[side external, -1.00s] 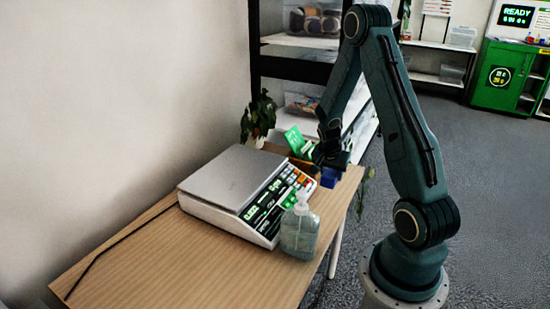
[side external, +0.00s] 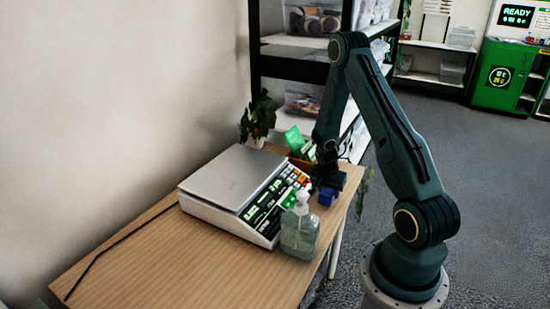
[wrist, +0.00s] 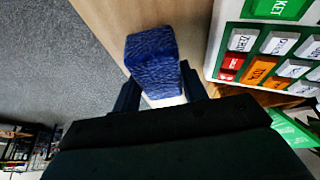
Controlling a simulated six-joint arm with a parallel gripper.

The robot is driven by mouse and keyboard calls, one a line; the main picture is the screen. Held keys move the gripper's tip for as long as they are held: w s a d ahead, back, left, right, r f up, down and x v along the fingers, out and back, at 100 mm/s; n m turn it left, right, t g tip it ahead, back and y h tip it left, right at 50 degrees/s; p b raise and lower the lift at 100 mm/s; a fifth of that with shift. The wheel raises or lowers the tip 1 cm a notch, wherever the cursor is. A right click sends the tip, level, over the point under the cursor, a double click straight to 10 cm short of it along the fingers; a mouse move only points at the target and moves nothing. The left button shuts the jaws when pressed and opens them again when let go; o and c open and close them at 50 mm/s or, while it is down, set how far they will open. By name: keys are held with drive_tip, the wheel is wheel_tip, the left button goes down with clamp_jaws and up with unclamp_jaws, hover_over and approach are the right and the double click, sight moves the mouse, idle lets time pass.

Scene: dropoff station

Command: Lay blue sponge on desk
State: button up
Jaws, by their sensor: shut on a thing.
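The blue sponge (side external: 327,196) is held at the end of my gripper (side external: 327,186), low over the right part of the wooden desk (side external: 150,262). In the wrist view the sponge (wrist: 152,62) sits between the two dark fingers of my gripper (wrist: 160,92), with its textured blue faces showing. My gripper is shut on it. Whether the sponge's underside touches the desk cannot be told.
A white scale (side external: 232,190) with a keypad stands just left of the sponge; its keys (wrist: 265,55) show close by in the wrist view. A clear pump bottle (side external: 299,232) stands in front. A box with green cards (side external: 297,145) and a plant (side external: 258,116) are behind.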

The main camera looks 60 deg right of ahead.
drive_tip(key=shift+f, duration=0.9)
drive_tip(key=shift+f, duration=0.15)
drive_tip(key=o, duration=0.9)
drive_tip(key=shift+r, duration=0.2)
drive_tip(key=shift+v, duration=6)
drive_tip(key=shift+r, duration=0.1)
